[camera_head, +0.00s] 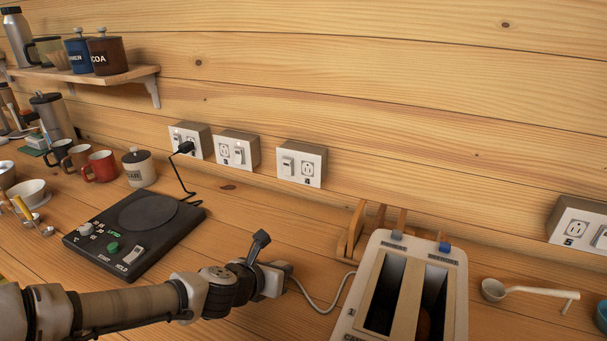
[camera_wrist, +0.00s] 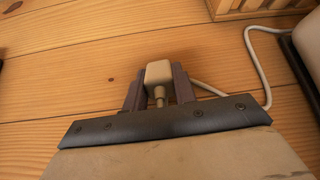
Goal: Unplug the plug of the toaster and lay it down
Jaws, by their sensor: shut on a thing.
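The toaster (camera_head: 413,246) is pale with two dark slots and stands on the wooden counter at the lower right of the head view. Its edge shows at the right of the wrist view (camera_wrist: 309,40). My gripper (camera_wrist: 158,82) is shut on a small beige plug (camera_wrist: 158,72), held between its two dark fingers over the counter. In the head view my gripper (camera_head: 284,274) is low, left of the toaster, and mostly hides the plug. The pale cord (camera_head: 318,304) loops from there to the toaster. I cannot tell whether the plug touches the counter.
Wall sockets (camera_head: 301,164) line the back; another (camera_head: 578,226) is at the right. A black hot plate (camera_head: 132,232) is plugged in at the left. Mugs (camera_head: 100,167) stand beyond it. A wooden rack (camera_head: 356,231) is behind the toaster, a ladle (camera_head: 527,291) to its right. Bare counter surrounds my gripper.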

